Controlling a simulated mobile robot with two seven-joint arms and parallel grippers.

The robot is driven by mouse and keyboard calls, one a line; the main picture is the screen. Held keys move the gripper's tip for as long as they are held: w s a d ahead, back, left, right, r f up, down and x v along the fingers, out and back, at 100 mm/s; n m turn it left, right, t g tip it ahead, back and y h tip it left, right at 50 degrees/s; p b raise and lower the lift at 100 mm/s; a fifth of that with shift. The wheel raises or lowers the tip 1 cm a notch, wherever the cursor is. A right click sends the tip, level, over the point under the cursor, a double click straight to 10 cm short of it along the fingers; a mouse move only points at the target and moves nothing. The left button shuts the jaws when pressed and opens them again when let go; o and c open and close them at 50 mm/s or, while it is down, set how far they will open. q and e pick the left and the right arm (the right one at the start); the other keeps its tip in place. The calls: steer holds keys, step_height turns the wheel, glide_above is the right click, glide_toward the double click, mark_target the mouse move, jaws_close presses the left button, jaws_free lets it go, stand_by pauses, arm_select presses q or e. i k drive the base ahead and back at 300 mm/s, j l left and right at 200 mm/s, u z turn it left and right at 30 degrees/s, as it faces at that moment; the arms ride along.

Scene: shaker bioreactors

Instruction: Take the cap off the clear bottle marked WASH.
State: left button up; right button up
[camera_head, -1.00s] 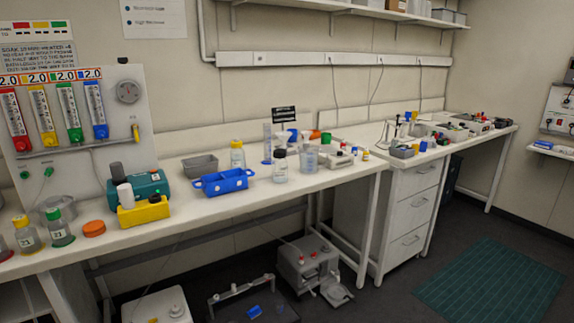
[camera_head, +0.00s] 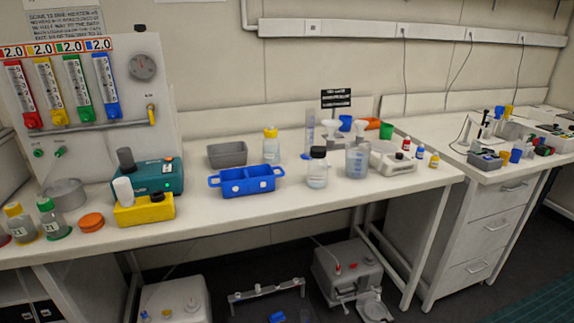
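A clear bottle with a black cap (camera_head: 317,168) stands upright near the middle of the bench, just right of a blue two-handled tray (camera_head: 246,182). Its cap is on, and it holds a little pale liquid. Another clear bottle with a yellow cap (camera_head: 271,146) stands behind the blue tray, also capped. The lettering on both is too small to read, so I cannot tell which is marked WASH. Neither of my grippers is in view.
A measuring beaker (camera_head: 357,162) stands close right of the black-capped bottle, with a white device (camera_head: 392,160) beyond it. A grey bin (camera_head: 227,154) and a yellow box (camera_head: 145,210) are to the left. The bench front right of the blue tray is mostly clear.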

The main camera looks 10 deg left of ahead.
mark_target(317, 169)
steer(key=i+l+u, duration=0.25)
steer(key=u, duration=0.15)
steer(key=i+l+u, duration=0.35)
steer(key=k, duration=0.05)
